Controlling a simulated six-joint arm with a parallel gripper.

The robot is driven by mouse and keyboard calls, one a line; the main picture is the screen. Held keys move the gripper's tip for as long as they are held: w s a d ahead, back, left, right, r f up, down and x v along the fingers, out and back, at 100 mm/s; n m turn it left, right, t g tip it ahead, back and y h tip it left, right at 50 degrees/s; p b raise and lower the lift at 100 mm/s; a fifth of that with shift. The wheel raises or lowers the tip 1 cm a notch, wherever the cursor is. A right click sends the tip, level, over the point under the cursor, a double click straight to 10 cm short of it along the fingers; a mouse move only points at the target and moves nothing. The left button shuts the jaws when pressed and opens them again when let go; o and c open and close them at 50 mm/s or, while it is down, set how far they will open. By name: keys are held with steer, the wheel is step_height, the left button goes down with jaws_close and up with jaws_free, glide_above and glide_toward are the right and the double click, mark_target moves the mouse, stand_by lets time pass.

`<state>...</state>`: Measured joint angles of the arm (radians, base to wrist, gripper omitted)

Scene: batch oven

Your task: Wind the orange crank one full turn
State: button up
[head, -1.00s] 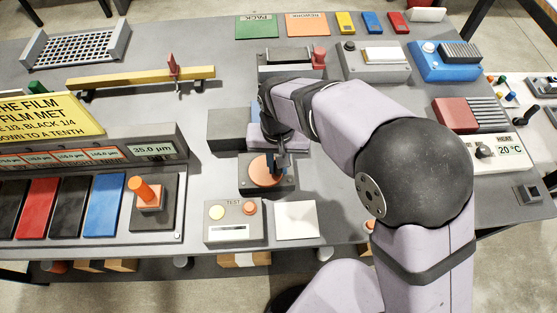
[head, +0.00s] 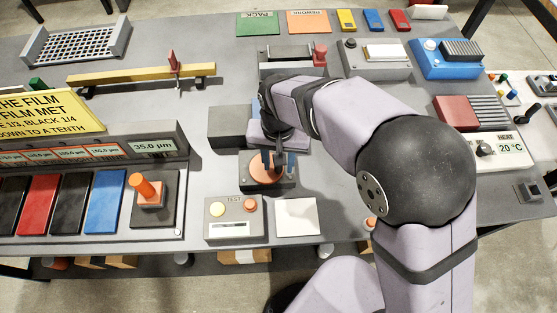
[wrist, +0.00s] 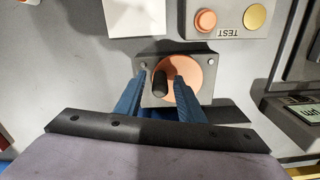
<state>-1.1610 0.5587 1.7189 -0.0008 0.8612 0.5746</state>
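The orange crank (head: 262,177) is a round orange disc on a dark square base near the middle front of the table. In the wrist view, the crank disc (wrist: 184,80) carries a dark upright handle (wrist: 160,84) off its centre, toward the left. My gripper (wrist: 160,82) has its two blue fingers apart, one on each side of the handle, with visible gaps. In the head view, my gripper (head: 278,163) points down over the crank, and its fingers partly hide the disc and handle. Whether the fingertips reach below the handle top is unclear.
A TEST box (head: 234,220) and a white plate (head: 297,217) lie just in front of the crank. A dark block (head: 228,127) stands behind it. An orange lever (head: 143,187) sits left, beside coloured panels. Bare grey table lies between lever and crank.

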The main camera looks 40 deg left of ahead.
steer(key=shift+r, duration=0.1)
steer(key=shift+r+b, duration=1.1)
steer(key=shift+r, duration=2.5)
